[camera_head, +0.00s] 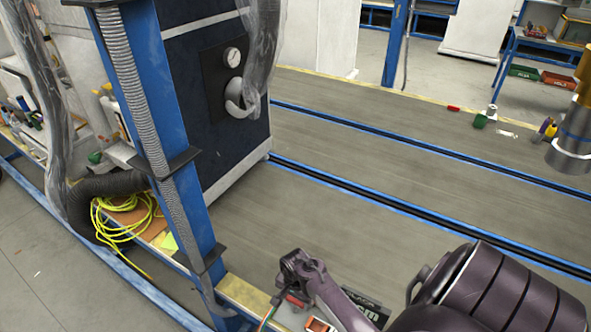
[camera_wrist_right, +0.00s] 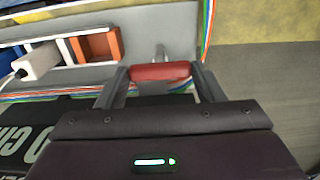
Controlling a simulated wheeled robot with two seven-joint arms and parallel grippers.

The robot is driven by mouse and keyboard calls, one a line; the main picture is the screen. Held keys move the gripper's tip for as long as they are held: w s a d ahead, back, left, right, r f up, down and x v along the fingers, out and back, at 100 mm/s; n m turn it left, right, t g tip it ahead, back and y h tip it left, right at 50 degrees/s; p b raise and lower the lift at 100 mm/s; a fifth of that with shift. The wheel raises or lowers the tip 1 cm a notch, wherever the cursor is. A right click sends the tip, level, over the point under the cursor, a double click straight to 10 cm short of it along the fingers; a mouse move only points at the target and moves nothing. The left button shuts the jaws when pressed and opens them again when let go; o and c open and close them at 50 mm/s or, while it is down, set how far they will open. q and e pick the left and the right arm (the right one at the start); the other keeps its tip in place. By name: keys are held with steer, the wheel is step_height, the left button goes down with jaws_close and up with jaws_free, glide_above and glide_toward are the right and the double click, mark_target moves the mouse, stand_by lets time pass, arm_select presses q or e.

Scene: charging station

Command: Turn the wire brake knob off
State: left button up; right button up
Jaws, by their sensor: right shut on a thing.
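My right gripper (camera_head: 293,296) is at the bottom centre of the head view, low over the floor-side unit. In the right wrist view its two fingers (camera_wrist_right: 160,78) are shut on a red knob (camera_wrist_right: 160,71), which lies crosswise between them. A short metal stem shows just beyond the knob. The knob is mostly hidden by my gripper in the head view, where a small red patch shows. My left gripper is not in view.
A blue post (camera_head: 165,130) and yellow cable (camera_head: 125,218) stand at left.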

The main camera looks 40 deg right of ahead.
steer(key=shift+r+n+p, duration=0.15)
steer(key=shift+n+p, duration=0.5)
steer(key=shift+n, duration=0.15)
steer(key=n+p, duration=0.1)
steer(key=n, duration=0.1)
steer(key=shift+n, duration=0.3)
steer(key=n+p, duration=0.2)
steer(key=n, duration=0.2)
steer(key=n+p, duration=0.1)
steer(key=n, duration=0.8)
steer(key=shift+n, duration=0.3)
